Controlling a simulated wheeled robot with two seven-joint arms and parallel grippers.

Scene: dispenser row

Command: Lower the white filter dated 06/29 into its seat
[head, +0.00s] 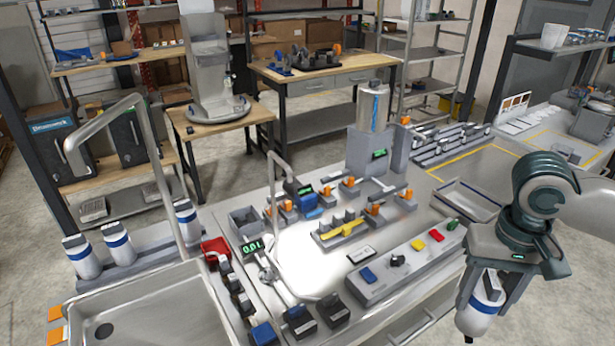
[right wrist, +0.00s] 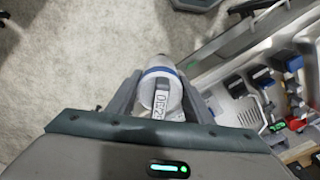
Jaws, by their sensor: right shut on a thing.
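My right gripper (head: 484,306) is at the lower right of the head view, pointing down, shut on a white filter (head: 480,310) with a blue band. The filter hangs roughly upright off the front right of the bench. In the right wrist view the filter (right wrist: 160,90) sits between the two fingers of the gripper (right wrist: 161,98); its label is partly readable and looks like 06/2-something. Three similar white filters, left (head: 82,257), middle (head: 118,246) and right (head: 187,221), stand behind the sink. I cannot tell which place is the held filter's seat. My left gripper is out of view.
A sink (head: 150,310) with a tall tap fills the lower left. A grey button panel (head: 405,262), a grey tray (head: 466,200) and a steel cylinder on a stand (head: 372,110) occupy the bench. Bare floor lies below the held filter in the wrist view.

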